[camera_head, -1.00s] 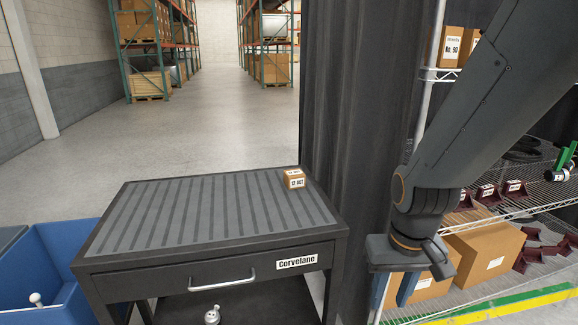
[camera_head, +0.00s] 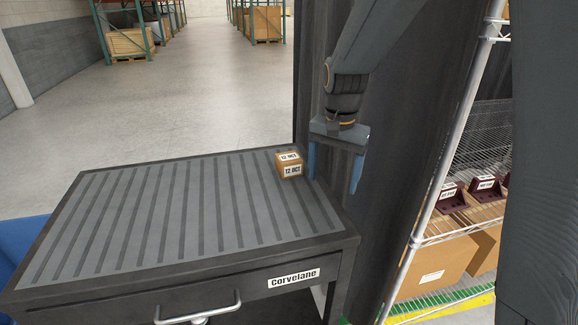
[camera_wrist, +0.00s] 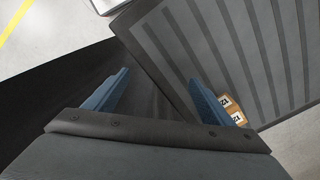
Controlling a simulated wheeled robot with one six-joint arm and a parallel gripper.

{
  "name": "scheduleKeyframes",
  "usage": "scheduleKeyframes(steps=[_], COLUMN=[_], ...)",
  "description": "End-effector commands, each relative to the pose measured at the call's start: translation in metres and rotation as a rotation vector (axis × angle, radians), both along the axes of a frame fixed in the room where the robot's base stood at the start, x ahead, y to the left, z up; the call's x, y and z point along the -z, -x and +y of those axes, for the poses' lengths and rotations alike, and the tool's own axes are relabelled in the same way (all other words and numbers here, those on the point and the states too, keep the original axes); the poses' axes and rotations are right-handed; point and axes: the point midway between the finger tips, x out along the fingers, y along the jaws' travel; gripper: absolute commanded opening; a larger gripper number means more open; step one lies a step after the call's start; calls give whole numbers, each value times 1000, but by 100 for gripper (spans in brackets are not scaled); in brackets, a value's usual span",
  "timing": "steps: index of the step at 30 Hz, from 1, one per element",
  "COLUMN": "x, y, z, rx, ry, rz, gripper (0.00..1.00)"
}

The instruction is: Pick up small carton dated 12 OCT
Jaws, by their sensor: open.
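The small carton (camera_head: 289,166) is brown with white labels reading 12 OCT. It sits upright near the far right corner of the ribbed top of a dark workbench (camera_head: 180,262). My gripper (camera_head: 333,187) has two blue fingers pointing down. It is open and empty, just right of the carton and beside the bench's right edge. In the wrist view the carton (camera_wrist: 231,108) shows partly, just outside the right-hand finger, and my gripper (camera_wrist: 152,95) has nothing between its fingers. The rest of the carton is hidden behind that finger and the gripper body.
The bench has a drawer with a handle (camera_head: 199,312) and a Corvelane label. A dark curtain (camera_head: 400,120) hangs close behind my gripper. A wire shelf (camera_head: 470,225) with maroon bins and cartons stands at right. The rest of the bench top is clear.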

Motion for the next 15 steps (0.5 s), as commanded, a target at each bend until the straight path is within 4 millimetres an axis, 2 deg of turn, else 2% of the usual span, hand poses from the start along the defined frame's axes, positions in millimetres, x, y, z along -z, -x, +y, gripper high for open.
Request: scheduleKeyframes(steps=[1, 3, 6, 10, 15], x=[1, -3, -7, -11, -14], y=[-31, -66, -108, -145, -167], z=[14, 30, 52, 76, 92], rx=[84, 216, 390, 569, 699], ry=[-3, -8, -11, -11, -11], rz=[5, 15, 27, 37, 44], gripper=[77, 77, 77, 77, 77])
